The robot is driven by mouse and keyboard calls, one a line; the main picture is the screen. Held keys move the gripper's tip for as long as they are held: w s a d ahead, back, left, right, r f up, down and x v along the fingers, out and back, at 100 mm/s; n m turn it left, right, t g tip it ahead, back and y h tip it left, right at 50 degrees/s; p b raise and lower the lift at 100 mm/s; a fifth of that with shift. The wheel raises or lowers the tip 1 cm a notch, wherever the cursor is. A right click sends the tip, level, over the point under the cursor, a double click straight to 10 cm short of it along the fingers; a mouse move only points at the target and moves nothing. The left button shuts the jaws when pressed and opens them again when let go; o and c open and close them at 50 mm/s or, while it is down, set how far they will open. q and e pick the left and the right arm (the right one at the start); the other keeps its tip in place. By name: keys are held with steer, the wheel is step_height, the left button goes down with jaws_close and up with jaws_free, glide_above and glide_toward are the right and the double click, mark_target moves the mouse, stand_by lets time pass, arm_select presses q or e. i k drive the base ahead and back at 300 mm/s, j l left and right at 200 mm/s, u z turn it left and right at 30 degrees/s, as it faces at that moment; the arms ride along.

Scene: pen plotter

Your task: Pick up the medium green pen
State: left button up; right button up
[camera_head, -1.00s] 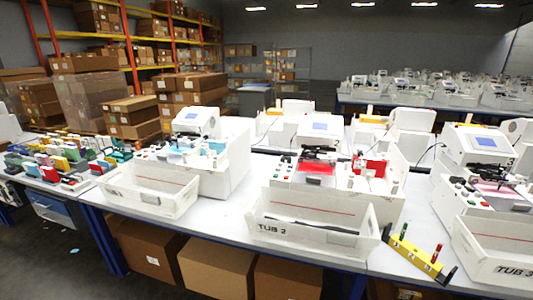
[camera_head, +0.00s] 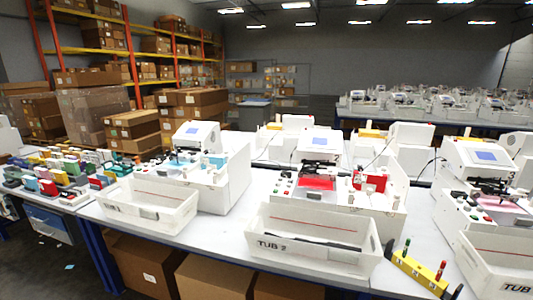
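A green pen (camera_head: 407,245) stands upright in a yellow pen holder (camera_head: 416,271) on the front right part of the table. A red pen (camera_head: 440,269) stands in the same holder, to the right of the green one. The holder has dark end pieces, and its markings are too small to read. I cannot tell the pen's size class from this view. Neither of my grippers is in view.
A white tub marked TUB 2 (camera_head: 285,246) stands left of the holder, with a dark strip inside. Another white tub (camera_head: 500,272) stands close on the right. White plotter machines (camera_head: 316,145) stand behind. Bare table (camera_head: 423,225) shows behind the holder.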

mark_target(405, 248)
steer(key=i+l, duration=0.15)
steer(key=l, duration=0.2)
steer(key=i+l, duration=0.15)
steer(key=l, duration=0.25)
steer(key=i+l, duration=0.15)
steer(key=l, duration=0.2)
steer(key=i+l, duration=0.2)
steer(key=l, duration=0.2)
steer(key=i+l, duration=0.15)
steer(key=l, duration=0.2)
steer(key=i+l, duration=0.15)
steer(key=l, duration=0.2)
steer(key=i+l, duration=0.15)
steer(key=l, duration=0.25)
steer(key=i+l, duration=0.15)
steer(key=l, duration=0.2)
